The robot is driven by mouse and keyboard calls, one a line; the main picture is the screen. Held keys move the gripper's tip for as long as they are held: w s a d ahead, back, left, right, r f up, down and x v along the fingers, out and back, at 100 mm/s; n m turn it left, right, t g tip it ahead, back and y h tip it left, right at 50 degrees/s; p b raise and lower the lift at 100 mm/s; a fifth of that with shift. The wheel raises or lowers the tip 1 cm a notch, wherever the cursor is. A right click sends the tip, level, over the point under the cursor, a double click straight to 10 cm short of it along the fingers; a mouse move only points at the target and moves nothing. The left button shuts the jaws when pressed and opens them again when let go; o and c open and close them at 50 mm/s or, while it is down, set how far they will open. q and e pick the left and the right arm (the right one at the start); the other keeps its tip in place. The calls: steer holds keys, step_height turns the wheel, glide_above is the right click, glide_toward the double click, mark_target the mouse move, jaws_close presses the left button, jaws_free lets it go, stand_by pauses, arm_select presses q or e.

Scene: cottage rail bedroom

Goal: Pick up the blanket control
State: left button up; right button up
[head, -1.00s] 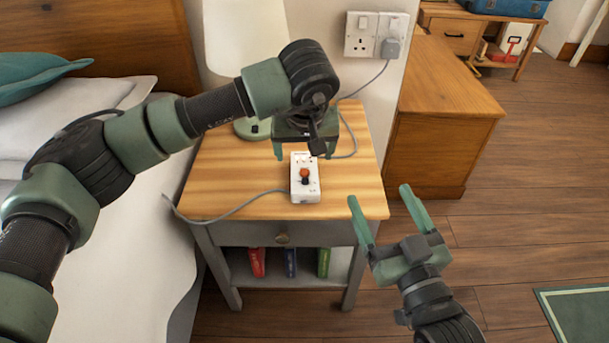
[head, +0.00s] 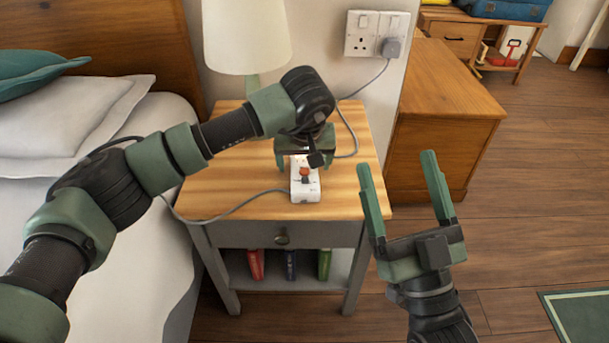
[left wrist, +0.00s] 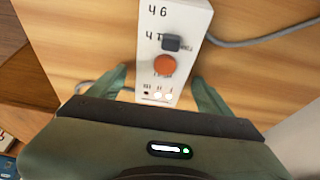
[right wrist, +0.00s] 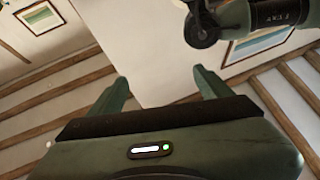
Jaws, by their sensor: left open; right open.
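The blanket control (head: 305,190) is a small white box with an orange knob, lying on the wooden top of the bedside table (head: 235,180). In the left wrist view the control (left wrist: 183,20) shows its orange knob, a dark slider and small lights. My left gripper (head: 305,166) is open above the control's far end. Its fingertips (left wrist: 160,80) lie on either side of that end, with gaps showing; whether they touch the table I cannot tell. My right gripper (head: 398,170) is open and empty, right of the table, fingers pointing up.
A grey cord (head: 235,208) runs from the control over the table's left edge. A lamp (head: 245,40) stands at the back, and another cable leads to the wall socket (head: 375,35). The bed (head: 130,220) is at left, a wooden cabinet (head: 440,120) at right.

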arm_select(q)
steer(key=c, duration=1.5)
steer(key=shift+c, duration=0.5)
steer(key=shift+r, duration=0.15)
arm_select(e)
steer(key=shift+w, duration=0.1)
arm_select(q)
steer(key=shift+r, duration=0.25)
step_height(320, 180, up, 9)
steer(key=p, duration=0.3)
step_height(320, 180, up, 10)
steer(key=p, duration=0.2)
glide_above(304, 163)
steer(key=shift+r, duration=0.15)
arm_select(e)
steer(key=s+d+f+g+h, duration=0.1)
steer(key=f+g+h, duration=0.1)
steer(key=f+g, duration=0.4)
steer(key=d+f+g+h, duration=0.2)
steer(key=f+g, duration=0.5)
steer(key=f, duration=0.8)
steer(key=shift+s+d+f+m, duration=0.25)
steer(key=shift+s+m, duration=0.05)
steer(key=shift+s, duration=0.1)
